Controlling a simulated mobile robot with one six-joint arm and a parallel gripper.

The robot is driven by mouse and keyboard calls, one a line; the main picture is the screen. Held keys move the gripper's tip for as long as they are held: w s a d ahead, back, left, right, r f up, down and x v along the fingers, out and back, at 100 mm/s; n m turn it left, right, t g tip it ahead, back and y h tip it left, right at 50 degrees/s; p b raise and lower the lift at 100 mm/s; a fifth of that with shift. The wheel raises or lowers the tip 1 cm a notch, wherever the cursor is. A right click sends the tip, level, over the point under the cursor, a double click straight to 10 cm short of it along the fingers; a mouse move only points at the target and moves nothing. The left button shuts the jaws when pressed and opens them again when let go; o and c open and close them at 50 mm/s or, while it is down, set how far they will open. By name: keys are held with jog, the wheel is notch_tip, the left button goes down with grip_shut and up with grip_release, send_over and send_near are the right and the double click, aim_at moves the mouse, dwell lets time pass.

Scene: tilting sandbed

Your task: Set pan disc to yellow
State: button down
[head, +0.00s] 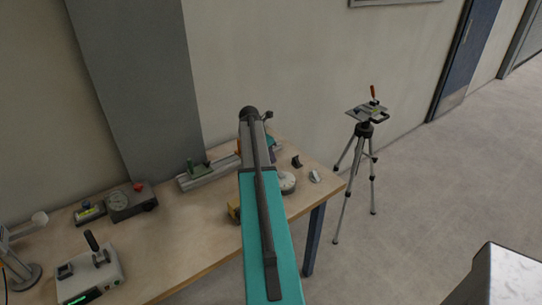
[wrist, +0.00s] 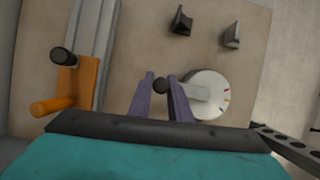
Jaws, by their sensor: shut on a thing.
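The pan disc (wrist: 207,108) is a white round dial in the wrist view, with small red, yellow and dark marks near its right rim. It also shows in the head view (head: 288,184), partly hidden by my arm. My gripper (wrist: 160,84) has two purple fingers at the disc's left side. The fingers are shut on a dark round knob (wrist: 161,86), which seems to be the end of the disc's handle. A pale bar runs over the disc, but I cannot tell clearly which mark it lines up with.
An orange clamp (wrist: 70,92) on a metal rail (wrist: 92,45) stands left of the gripper. Two small blocks, one dark (wrist: 181,21) and one grey (wrist: 231,36), lie beyond the disc. A tripod (head: 365,133) stands on the floor right of the wooden bench (head: 190,235).

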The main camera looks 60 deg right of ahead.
jog(key=shift+a, duration=0.1)
jog(key=c, duration=1.6)
grip_release()
jog(key=shift+r, duration=0.1)
jog(key=shift+c, duration=0.2)
jog(key=shift+r, duration=0.1)
jog(key=b+v, duration=0.3)
jog(key=v, duration=1)
jog(key=shift+r, duration=0.25)
jog(key=shift+a+r, duration=0.1)
